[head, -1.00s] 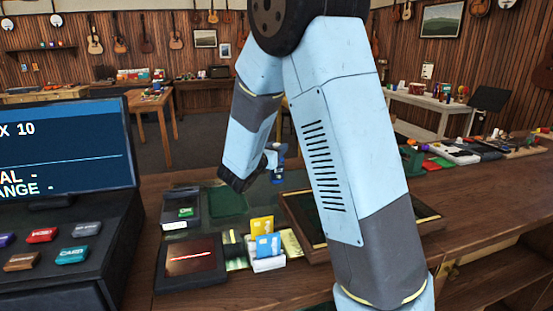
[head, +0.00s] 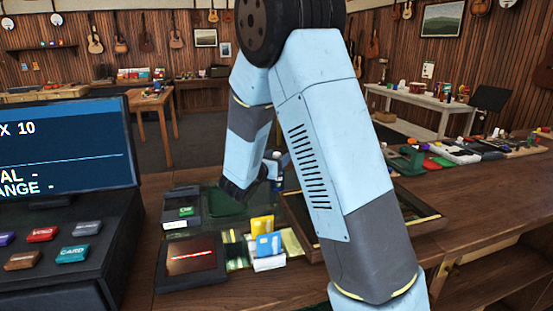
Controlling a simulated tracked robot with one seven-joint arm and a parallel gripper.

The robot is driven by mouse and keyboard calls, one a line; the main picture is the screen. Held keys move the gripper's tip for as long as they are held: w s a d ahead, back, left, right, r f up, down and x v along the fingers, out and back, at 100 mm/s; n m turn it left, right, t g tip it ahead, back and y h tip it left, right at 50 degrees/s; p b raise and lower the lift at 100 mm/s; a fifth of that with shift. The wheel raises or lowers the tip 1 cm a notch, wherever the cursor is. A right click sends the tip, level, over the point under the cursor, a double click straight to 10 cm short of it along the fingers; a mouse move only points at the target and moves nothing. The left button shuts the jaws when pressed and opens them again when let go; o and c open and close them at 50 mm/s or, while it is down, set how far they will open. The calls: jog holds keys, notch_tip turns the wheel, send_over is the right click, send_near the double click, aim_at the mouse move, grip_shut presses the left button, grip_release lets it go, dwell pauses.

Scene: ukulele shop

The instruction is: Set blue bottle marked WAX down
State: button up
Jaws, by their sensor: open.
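A small blue bottle (head: 281,163) shows in the head view at the middle of the counter, just left of my upper arm. It looks upright; its label cannot be read at this size, and my arm hides part of the space beside it. My gripper (head: 269,172) is low over the counter, its fingers pointing right toward the bottle. It is open, with the bottle at or between the fingertips. Whether a finger touches it, and whether its base rests on the counter, I cannot tell.
A wooden tray (head: 297,214) lies partly behind my arm. A card holder (head: 264,244), a dark framed pad (head: 191,263) and a card terminal (head: 182,207) stand in front and left. A register screen (head: 65,150) fills the left. Goods line the counter at right.

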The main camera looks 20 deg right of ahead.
jog(key=shift+s+a+r, duration=0.15)
jog(key=shift+s+a, duration=0.15)
jog(key=shift+a, duration=0.1)
jog(key=v, duration=1.1)
jog(key=s+d+r+m+g+y, duration=0.1)
jog(key=s+d+r+m+g, duration=0.1)
jog(key=s+d+m+g, duration=0.45)
jog(key=s+d+r+m+g+y, duration=0.1)
jog(key=s+d+r+m+g, duration=0.25)
jog(key=s+d+m, duration=0.5)
jog(key=s+a+r+m+t+y, duration=0.1)
jog(key=s+a+r+m+y, duration=0.1)
jog(key=s+m+y, duration=0.3)
jog(key=s+a+r+m+t+y, duration=0.1)
jog(key=s+a+r+m+y, duration=0.2)
jog(key=s+m, duration=0.4)
jog(key=shift+s+a+t+y, duration=0.4)
jog(key=shift+s+a+y, duration=0.4)
jog(key=shift+y, duration=0.6)
jog(key=shift+d, duration=0.1)
